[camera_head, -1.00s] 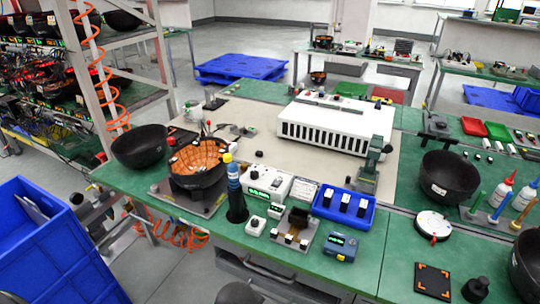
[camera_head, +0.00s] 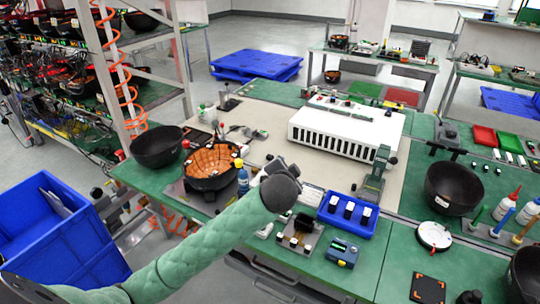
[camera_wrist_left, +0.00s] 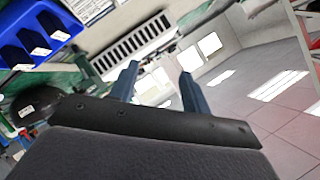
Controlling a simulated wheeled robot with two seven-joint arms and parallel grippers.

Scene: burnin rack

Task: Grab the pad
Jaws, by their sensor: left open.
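A flat black square pad (camera_head: 427,289) with orange corner marks lies on the green table at the lower right of the head view. It looks like the pad of the task. My left arm reaches in from the lower left, and its wrist end (camera_head: 280,183) is above the table, left of the blue tray and well away from the pad. In the left wrist view my left gripper (camera_wrist_left: 157,84) has its two fingers apart with nothing between them. My right gripper is not in view.
A blue tray (camera_head: 327,218) with black-and-white items, a blue meter (camera_head: 341,252), and a round white device (camera_head: 433,238) stand around the table's right half. Black bowls (camera_head: 453,187) and a white slotted box (camera_head: 345,132) are farther back.

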